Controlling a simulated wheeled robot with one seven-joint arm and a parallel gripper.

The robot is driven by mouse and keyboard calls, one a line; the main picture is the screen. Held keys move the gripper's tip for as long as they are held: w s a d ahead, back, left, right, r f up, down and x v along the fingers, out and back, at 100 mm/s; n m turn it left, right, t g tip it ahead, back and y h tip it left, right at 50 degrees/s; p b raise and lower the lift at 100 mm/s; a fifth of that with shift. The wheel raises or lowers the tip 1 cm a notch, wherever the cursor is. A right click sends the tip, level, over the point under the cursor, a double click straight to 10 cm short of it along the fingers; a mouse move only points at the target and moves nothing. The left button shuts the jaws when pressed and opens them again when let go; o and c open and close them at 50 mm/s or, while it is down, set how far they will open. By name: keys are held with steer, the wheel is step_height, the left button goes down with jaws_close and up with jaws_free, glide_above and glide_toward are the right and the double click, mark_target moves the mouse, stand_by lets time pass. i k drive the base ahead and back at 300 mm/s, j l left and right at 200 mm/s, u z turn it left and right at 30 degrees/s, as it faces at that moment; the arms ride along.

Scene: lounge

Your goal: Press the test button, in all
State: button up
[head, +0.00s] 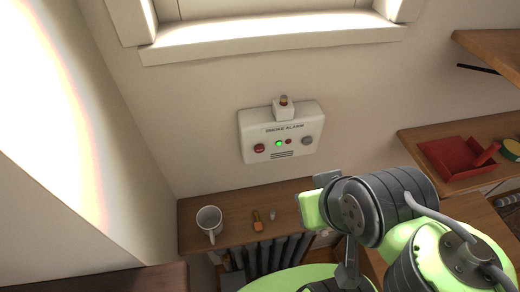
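A white smoke alarm (281,131) labelled "SMOKE ALARM" is fixed to the wall below the window. Its front has a red button (259,148) at the left, a lit green light (279,143), a small red light (289,141) and a grey button (307,140) at the right. No button label is readable, so I cannot tell which is the test button. A small box with an amber top (283,103) sits on the alarm's upper edge. My gripper (314,202) is below and right of the alarm, apart from it; its fingers are not clearly seen.
A wooden shelf (236,196) below the alarm holds a white mug (209,222), an orange item (257,221) and a small pale item (272,215). A dark radiator (265,257) stands under it. Right-hand shelves hold a red tray (452,158). The wall before the alarm is clear.

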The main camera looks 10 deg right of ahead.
mark_target(259, 148)
steer(key=u, duration=0.45)
steer(key=k+u, duration=0.1)
steer(key=u, duration=0.8)
steer(key=k+u, duration=0.1)
steer(key=u, duration=0.8)
steer(key=k+u, duration=0.1)
steer(key=u, duration=0.35)
steer(key=j+u, duration=0.15)
steer(key=u, duration=0.3)
